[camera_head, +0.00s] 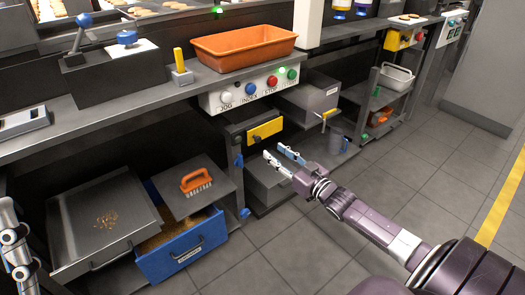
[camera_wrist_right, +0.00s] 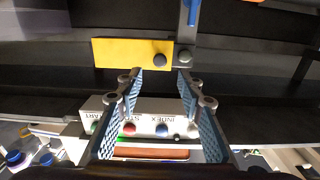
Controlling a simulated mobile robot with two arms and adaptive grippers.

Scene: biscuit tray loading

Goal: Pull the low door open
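Below the button panel is a dark low front with a yellow plate (camera_head: 265,132); the plate (camera_wrist_right: 125,52) also shows in the right wrist view, with a dark round knob (camera_wrist_right: 160,60) at its end. I cannot clearly make out the low door's outline. A blue piece (camera_head: 239,160) sits on the dark upright left of the plate. My right gripper (camera_head: 277,152) is open and empty, just below and in front of the plate; its spread fingers (camera_wrist_right: 160,84) also show in the wrist view. My left gripper (camera_head: 14,245) is partly cut off at the left edge.
The button panel (camera_head: 249,91) is above, with an orange tray (camera_head: 243,48) on the counter. A blue drawer (camera_head: 182,252) and a grey tray (camera_head: 105,222) stick out at lower left. Grey floor (camera_head: 275,240) is clear in front. A shelf at right holds a jug (camera_head: 336,139).

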